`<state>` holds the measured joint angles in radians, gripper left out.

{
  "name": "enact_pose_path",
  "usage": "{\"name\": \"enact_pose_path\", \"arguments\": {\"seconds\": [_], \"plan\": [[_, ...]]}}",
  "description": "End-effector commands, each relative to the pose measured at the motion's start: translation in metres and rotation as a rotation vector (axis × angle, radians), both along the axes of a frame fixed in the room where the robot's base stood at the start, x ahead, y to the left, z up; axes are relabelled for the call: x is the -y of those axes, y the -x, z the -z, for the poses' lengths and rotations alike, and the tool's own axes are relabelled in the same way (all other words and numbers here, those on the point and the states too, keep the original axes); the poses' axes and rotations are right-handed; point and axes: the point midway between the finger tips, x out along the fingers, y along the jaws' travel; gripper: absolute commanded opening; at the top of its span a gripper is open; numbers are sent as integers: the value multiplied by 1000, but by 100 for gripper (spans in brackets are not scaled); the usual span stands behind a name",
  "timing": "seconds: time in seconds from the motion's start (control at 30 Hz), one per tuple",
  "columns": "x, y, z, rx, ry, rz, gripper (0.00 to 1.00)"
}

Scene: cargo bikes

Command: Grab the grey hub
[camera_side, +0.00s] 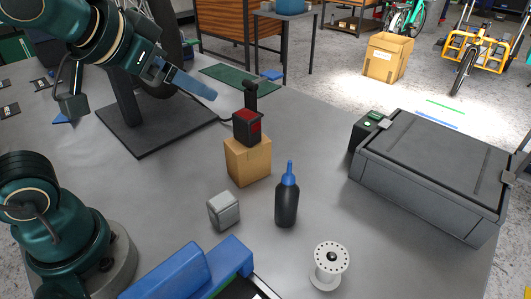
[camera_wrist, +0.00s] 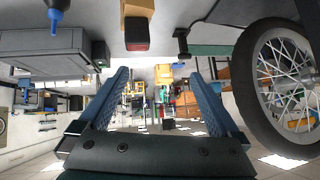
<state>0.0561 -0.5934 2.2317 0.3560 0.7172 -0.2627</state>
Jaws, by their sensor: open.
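The grey hub (camera_side: 330,266) is a pale spool shape with holes in its flange and a dark centre. It stands upright on the grey table near the front in the side view, and does not show in the wrist view. My gripper (camera_side: 200,88) is at the upper left of the side view, raised above the table and well away from the hub. In the wrist view its two blue fingers are spread wide, with nothing between them (camera_wrist: 160,80).
A black bottle with a blue tip (camera_side: 287,200) stands close behind the hub. A grey block (camera_side: 224,211), a cardboard box (camera_side: 247,165) with a red lamp (camera_side: 247,127), a dark case (camera_side: 430,165) and a blue object (camera_side: 200,270) are nearby. A wheel (camera_wrist: 285,85) is beside my gripper.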

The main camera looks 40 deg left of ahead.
Motion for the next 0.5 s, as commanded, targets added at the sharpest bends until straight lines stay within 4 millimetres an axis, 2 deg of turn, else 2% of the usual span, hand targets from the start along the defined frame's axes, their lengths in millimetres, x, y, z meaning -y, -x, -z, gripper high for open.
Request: {"name": "enact_pose_path", "arguments": {"seconds": [0.13, 0.23, 0.3, 0.37, 0.5], "plan": [[6, -40, -17, 177, -60, 77, 98], [29, -67, -30, 316, -78, 208, 98], [55, -80, -35, 393, -63, 338, 98], [81, -85, -35, 439, -34, 464, 98], [136, -77, -25, 462, 59, 730, 98]]}}
